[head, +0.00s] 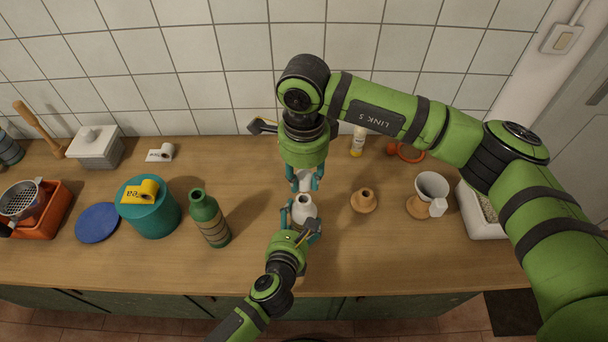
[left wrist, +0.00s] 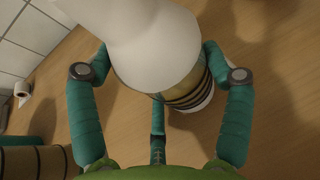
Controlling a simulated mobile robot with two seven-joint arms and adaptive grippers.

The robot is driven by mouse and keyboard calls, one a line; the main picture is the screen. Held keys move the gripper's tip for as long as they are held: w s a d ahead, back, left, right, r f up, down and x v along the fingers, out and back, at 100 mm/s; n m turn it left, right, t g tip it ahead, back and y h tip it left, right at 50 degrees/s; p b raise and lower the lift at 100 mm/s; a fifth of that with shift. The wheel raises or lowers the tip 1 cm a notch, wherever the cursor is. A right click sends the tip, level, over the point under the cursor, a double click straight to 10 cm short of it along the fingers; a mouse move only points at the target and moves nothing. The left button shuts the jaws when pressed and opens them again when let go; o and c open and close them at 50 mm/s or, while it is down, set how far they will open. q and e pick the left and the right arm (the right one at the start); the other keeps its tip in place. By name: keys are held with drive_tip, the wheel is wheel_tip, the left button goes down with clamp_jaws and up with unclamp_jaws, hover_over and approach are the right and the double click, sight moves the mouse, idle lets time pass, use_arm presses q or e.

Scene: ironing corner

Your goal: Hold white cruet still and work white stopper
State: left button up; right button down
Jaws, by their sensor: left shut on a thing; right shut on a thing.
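The white cruet (head: 303,210) stands on the wooden counter near the middle, its open dark mouth facing up. My left gripper (head: 302,214) is shut around its body from the front. In the left wrist view the cruet (left wrist: 155,45) fills the top, with a dark-striped band (left wrist: 187,90) on its body between my fingers. My right gripper (head: 305,183) comes down from above, just behind the cruet, and is shut on the white stopper (head: 305,179). The stopper is apart from the cruet's mouth and partly hidden by the fingers.
A green bottle (head: 209,220) and a teal canister (head: 150,214) stand to the left. A small terracotta-coloured bottle (head: 364,201) and a white funnel-shaped cup (head: 431,186) stand to the right. A yellow-white bottle (head: 358,142) is near the tiled wall. The front counter strip is mostly clear.

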use_arm(q)
drive_tip(key=shift+f, duration=0.1)
use_arm(e)
drive_tip(key=shift+r, duration=0.1)
drive_tip(key=shift+r, duration=1.1)
use_arm(q)
drive_tip(key=o, duration=1.3)
